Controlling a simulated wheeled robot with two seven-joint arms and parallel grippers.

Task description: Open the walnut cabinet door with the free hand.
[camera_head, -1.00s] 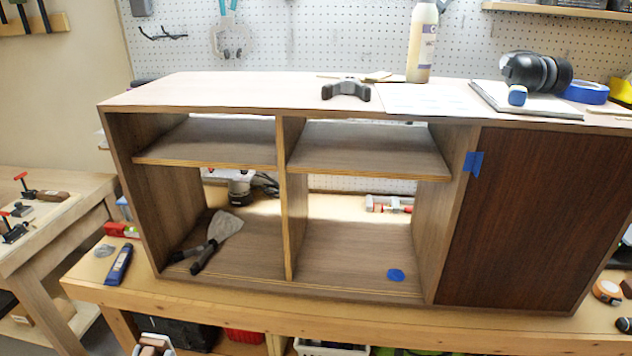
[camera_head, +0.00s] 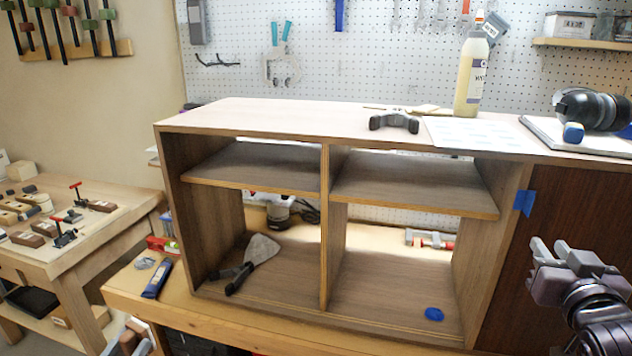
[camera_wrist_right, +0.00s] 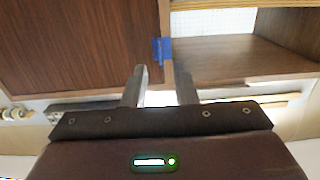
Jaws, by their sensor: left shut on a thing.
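The walnut cabinet's dark door (camera_head: 575,205) is shut at the right of the head view, with blue tape (camera_head: 524,202) at its left edge. My right gripper (camera_head: 548,254) is in front of the door, lower than the tape and to its right. In the right wrist view the two fingers (camera_wrist_right: 160,88) are apart with nothing between them. The door (camera_wrist_right: 80,45), the blue tape (camera_wrist_right: 162,50) and the open compartment lie beyond them. I cannot see a handle on the door. My left gripper is not in view.
The open compartments hold a scraper (camera_head: 255,258) and a blue disc (camera_head: 434,314). On the cabinet top (camera_head: 260,115) stand a bottle (camera_head: 470,85), a dark clamp-like tool (camera_head: 394,121) and ear muffs (camera_head: 592,108). A side bench (camera_head: 110,235) is at left.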

